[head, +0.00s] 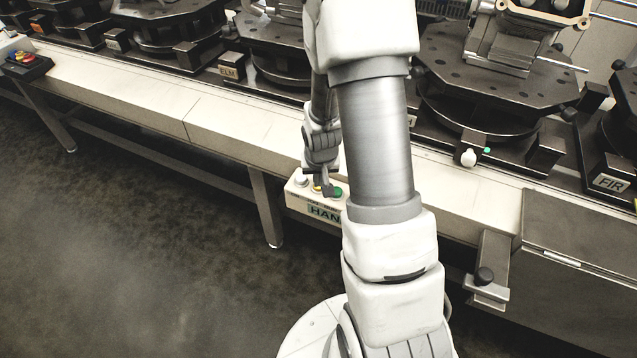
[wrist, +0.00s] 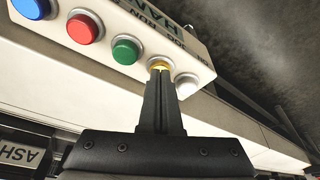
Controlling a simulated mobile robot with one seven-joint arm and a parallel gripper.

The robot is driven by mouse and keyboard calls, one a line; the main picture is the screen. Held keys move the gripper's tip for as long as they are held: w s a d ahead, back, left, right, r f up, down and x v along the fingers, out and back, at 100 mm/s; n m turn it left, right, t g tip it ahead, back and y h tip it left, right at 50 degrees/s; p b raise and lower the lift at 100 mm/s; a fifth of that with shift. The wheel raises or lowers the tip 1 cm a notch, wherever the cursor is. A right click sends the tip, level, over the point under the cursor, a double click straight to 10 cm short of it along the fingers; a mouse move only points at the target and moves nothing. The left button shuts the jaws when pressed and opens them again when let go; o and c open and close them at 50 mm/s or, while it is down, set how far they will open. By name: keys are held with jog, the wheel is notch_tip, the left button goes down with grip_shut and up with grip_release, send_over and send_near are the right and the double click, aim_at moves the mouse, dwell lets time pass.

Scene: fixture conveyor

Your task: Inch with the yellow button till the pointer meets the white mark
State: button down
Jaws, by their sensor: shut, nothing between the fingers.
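The yellow button (wrist: 160,65) sits between the green and white buttons on a pale control box (wrist: 205,58). My gripper (wrist: 160,75) is shut and empty, its fingertips at the yellow button and covering part of it. I cannot tell whether they press it or hover just off it. In the head view my gripper (head: 325,190) points down at the box (head: 298,200), which hangs on the conveyor's front edge. The yellow button (head: 316,186) shows only as a sliver there. I cannot make out the pointer or the white mark in either view.
Green (wrist: 126,49), red (wrist: 84,27), blue (wrist: 32,6) and white (wrist: 187,85) buttons flank the yellow one. Dark round fixtures (head: 500,80) line the conveyor (head: 150,95). The floor in front is clear.

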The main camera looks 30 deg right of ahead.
dwell(0.4)
notch_tip(320, 180, up, 6)
jog(key=p, duration=0.4)
dwell(0.3)
jog(key=p+v, duration=0.4)
jog(key=v, duration=1.3)
jog(key=shift+r, duration=0.25)
jog(key=shift+a+r, duration=0.1)
